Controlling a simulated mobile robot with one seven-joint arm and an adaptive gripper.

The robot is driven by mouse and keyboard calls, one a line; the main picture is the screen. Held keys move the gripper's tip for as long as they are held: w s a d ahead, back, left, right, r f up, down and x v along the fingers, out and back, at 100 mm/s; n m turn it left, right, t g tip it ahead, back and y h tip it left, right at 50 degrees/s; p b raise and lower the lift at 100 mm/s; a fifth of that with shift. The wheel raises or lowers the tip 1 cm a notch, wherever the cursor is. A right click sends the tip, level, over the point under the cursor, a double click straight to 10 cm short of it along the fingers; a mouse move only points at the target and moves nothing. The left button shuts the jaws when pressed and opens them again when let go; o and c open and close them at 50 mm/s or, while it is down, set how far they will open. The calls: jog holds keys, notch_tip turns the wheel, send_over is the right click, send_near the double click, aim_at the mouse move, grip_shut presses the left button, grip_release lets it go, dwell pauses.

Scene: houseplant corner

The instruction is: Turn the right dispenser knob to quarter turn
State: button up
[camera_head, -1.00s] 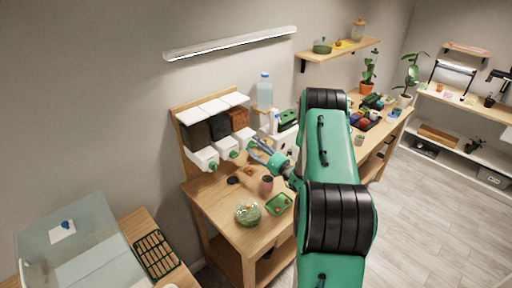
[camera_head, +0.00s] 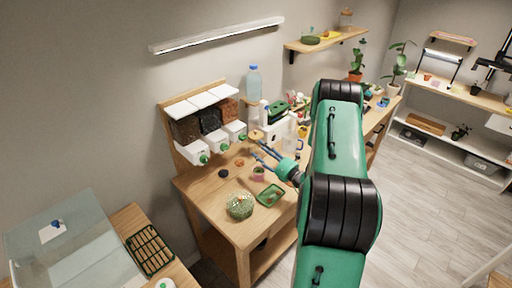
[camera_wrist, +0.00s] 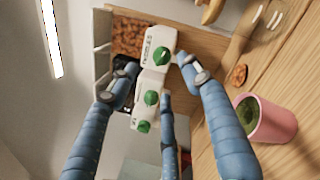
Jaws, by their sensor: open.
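The dispenser unit has three white spouts with green knobs under bins of dark and reddish-brown fill. The right knob (camera_head: 243,138) is on the spout below the reddish-brown bin. In the wrist view the right knob (camera_wrist: 160,56) is the upper one, nearest my fingertips. The middle knob (camera_head: 224,147) and left knob (camera_head: 205,160) also show; in the wrist view they are below it (camera_wrist: 151,97) (camera_wrist: 143,126). My gripper (camera_head: 256,148) is open and empty, its blue fingers spread in front of the right spout. In the wrist view my gripper (camera_wrist: 157,64) flanks the right knob; contact is unclear.
On the wooden table (camera_head: 215,195) stand a pink cup (camera_head: 258,173), a green tray (camera_head: 270,195) and a glass bowl (camera_head: 239,206). A water bottle (camera_head: 254,83) stands behind, right of the dispensers. The pink cup (camera_wrist: 264,121) is close to my right finger.

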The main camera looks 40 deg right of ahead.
aim_at(243, 137)
jog(key=shift+s, duration=0.65)
jog(key=shift+b, duration=0.3)
jog(key=shift+s+a+r+n+g+b, duration=0.1)
jog(key=shift+s+r+n+g+b, duration=0.2)
jog(key=shift+n+b, duration=0.85)
jog(key=shift+s+a+r+n+g+b, duration=0.1)
jog(key=shift+s+n+g+b, duration=0.2)
jog(key=shift+n+b, duration=0.8)
jog(key=shift+s+r+n+g+b, duration=0.2)
jog(key=shift+s+n+b, duration=0.2)
jog(key=shift+n+b, duration=0.75)
jog(key=shift+w, duration=0.15)
jog(key=w+b, duration=0.2)
jog(key=w, duration=1.1)
jog(key=shift+w, duration=0.25)
jog(key=shift+f, duration=0.15)
jog(key=c, duration=1.2)
